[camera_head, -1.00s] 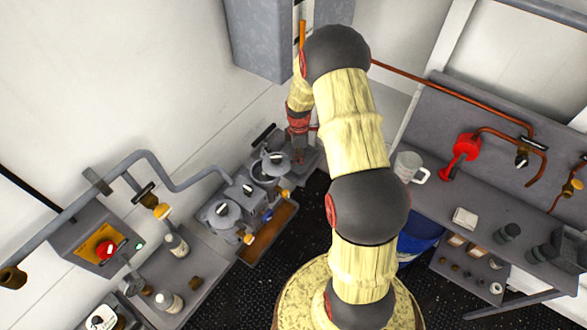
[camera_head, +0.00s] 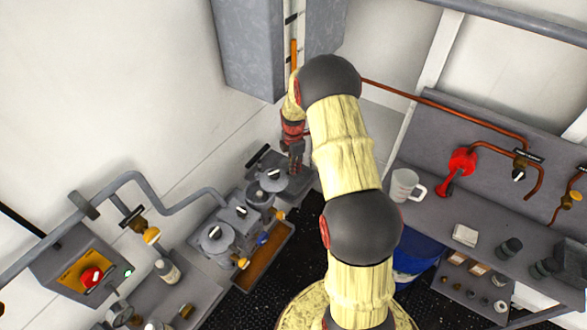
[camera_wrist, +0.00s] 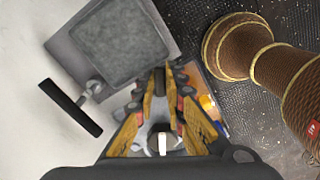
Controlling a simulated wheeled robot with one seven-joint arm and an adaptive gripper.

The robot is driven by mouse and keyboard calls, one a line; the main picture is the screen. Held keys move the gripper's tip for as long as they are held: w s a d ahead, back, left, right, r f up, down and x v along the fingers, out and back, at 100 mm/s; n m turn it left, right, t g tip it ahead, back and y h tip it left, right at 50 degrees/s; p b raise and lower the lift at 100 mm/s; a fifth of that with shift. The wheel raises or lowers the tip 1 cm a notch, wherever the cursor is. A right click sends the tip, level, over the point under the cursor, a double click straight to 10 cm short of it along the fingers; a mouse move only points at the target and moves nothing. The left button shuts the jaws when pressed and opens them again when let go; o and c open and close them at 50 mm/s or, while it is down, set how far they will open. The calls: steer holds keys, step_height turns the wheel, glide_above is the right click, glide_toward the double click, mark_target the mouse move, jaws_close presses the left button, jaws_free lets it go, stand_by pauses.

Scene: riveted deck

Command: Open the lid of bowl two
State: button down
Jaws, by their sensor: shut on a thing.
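Several grey bowls stand in a row in the head view. The near lid (camera_head: 213,239) and the middle lid (camera_head: 240,212) each have a dark knob with a white mark. The far lid (camera_head: 271,183) looks lifted and shifted toward the back, above the far bowl (camera_head: 258,198). No label shows which one is bowl two. My gripper (camera_head: 294,166) points down at the back right edge of the far lid and appears shut on it. In the wrist view my fingers (camera_wrist: 160,85) are close together; the exact grip is hidden.
A brown tray (camera_head: 262,254) lies in front of the bowls. A grey wall cabinet (camera_head: 245,50) hangs above and behind my gripper. A bent pipe (camera_head: 170,185) runs along the wall.

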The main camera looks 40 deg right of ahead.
steer(key=c, duration=1.9)
jaws_free()
steer(key=shift+o, duration=0.3)
step_height(320, 180, up, 12)
